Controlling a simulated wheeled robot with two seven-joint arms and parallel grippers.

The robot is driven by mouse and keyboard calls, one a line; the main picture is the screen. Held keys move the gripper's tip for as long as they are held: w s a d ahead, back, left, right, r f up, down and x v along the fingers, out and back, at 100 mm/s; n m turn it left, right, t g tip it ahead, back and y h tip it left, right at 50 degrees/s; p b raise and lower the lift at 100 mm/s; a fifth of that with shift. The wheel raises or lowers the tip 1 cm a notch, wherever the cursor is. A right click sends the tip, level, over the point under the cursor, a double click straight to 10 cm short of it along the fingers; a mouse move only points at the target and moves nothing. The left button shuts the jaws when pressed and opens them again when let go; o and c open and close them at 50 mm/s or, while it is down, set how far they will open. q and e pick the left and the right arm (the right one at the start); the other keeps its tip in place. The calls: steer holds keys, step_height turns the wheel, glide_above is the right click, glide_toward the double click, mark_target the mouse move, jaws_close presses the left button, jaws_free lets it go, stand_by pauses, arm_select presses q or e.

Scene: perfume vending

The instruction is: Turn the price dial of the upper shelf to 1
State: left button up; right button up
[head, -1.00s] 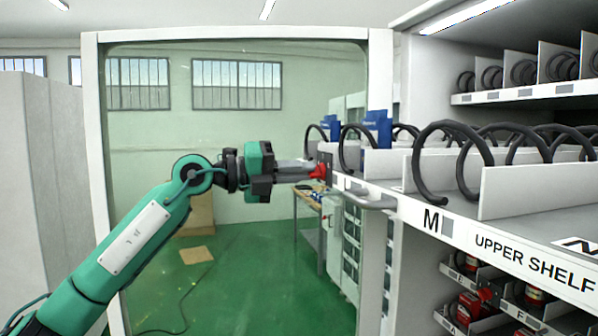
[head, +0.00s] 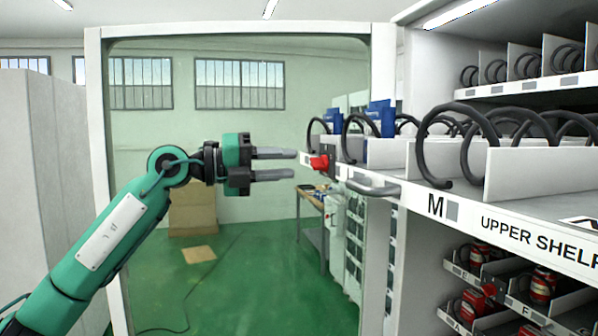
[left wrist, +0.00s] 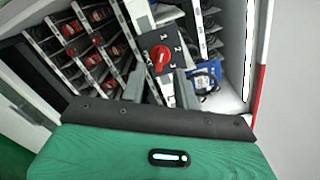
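The red price dial (head: 320,162) sits on a dark plate at the left end of the upper shelf (head: 440,208). In the left wrist view the dial (left wrist: 160,57) shows face-on, with the numbers 1, 2 and 3 around its right side. I cannot tell for certain which number it points to. My left gripper (head: 293,164) is open and empty, its fingertips just left of the dial and apart from it. In the left wrist view its two fingers (left wrist: 161,90) lie below the dial. My right gripper is not in view.
A grey handle (head: 372,187) sticks out of the shelf front just right of the dial. Black spiral coils (head: 433,145) and blue boxes (head: 381,118) stand on the shelf. Lower shelves hold red items and another red dial (head: 489,289).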

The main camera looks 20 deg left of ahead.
arm_select(q)
steer(key=b+v, duration=0.2)
steer(key=v, duration=0.7)
steer(key=shift+s+a+b, duration=0.2)
steer(key=shift+a+b, duration=0.05)
steer(key=shift+b, duration=0.05)
